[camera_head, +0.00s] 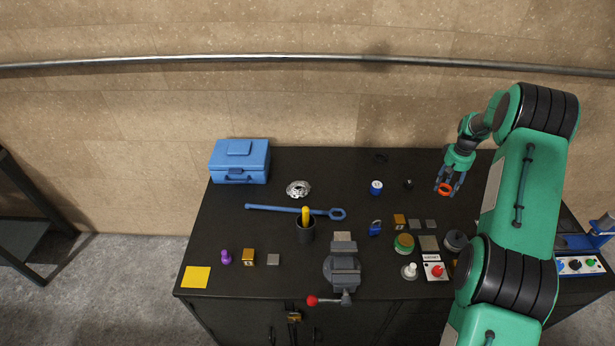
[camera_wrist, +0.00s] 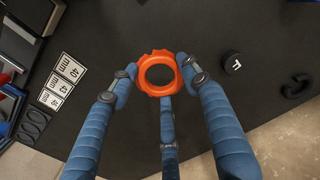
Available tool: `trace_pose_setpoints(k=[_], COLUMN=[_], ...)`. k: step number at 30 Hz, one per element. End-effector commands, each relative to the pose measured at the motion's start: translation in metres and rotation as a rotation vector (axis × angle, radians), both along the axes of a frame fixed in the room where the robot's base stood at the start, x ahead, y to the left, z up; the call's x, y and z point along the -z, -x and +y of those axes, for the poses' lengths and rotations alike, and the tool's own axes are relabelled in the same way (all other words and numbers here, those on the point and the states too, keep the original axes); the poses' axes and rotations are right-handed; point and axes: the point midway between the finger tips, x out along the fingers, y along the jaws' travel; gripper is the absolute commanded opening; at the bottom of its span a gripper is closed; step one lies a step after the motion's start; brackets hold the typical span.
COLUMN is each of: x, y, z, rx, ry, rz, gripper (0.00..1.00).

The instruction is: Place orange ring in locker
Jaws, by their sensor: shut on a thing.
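The orange ring (camera_wrist: 141,74) has a notched rim and a round hole. My gripper (camera_wrist: 158,80) is shut on it, with its blue fingers around the rim in the wrist view. In the head view my gripper (camera_head: 447,187) holds the orange ring (camera_head: 444,190) above the right back part of the black table (camera_head: 330,170). Cabinet doors with a padlock-like brass piece (camera_head: 294,316) show below the table's front edge. I cannot tell whether this is the locker; its inside is hidden.
On the table are a blue toolbox (camera_head: 240,162), a blue wrench (camera_head: 275,209), a black cup (camera_head: 305,231), a vise (camera_head: 342,270) and a blue padlock (camera_head: 375,228). A small black weight (camera_wrist: 232,64) lies near the ring in the wrist view. The table's back middle is mostly clear.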

Motion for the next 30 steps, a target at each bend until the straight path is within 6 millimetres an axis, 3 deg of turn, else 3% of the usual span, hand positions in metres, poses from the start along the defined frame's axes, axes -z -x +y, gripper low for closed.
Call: trace_pose_setpoints(k=[1, 3, 14, 24, 30], x=[0.001, 0.003, 0.016, 0.026, 0.031], y=[-0.003, -0.004, 0.007, 0.046, 0.075], z=[0.024, 0.053, 0.201, 0.334, 0.392], rx=[0.001, 0.012, 0.068, 0.122, 0.152], ry=[0.0, 0.0, 0.0, 0.0, 0.0], rz=[0.001, 0.0, 0.001, 0.0, 0.0], gripper=[0.27, 0.27, 0.27, 0.27, 0.27])
